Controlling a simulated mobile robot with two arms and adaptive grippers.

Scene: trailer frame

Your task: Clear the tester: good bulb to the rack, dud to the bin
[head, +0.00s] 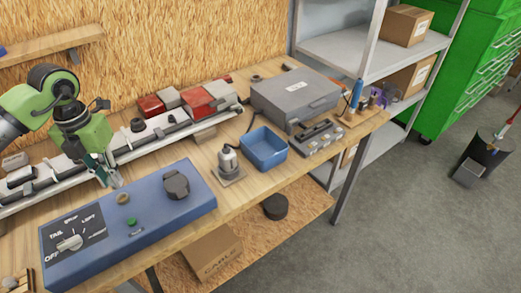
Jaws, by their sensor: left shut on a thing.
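The tester is a blue box (165,215) with a dark dial panel (75,240) at its left end, a brass-coloured round socket (122,197) and a green round spot (131,222). My left gripper (113,181) is just above and behind the socket, pointing down, shut on what looks like a small, pale bulb, mostly hidden by the fingers. I cannot tell whether the bulb touches the socket. A blue open bin (264,158) stands to the right of the tester and looks empty. No rack can be made out for certain. My right gripper is out of view.
A black hinged-looking piece (176,185) sits on the tester's right end. A small grey-white device (229,162) stands between tester and bin. A grey case (295,97) and a long light bar with red lamps (180,120) lie behind. A wooden piece (18,282) shows at lower left.

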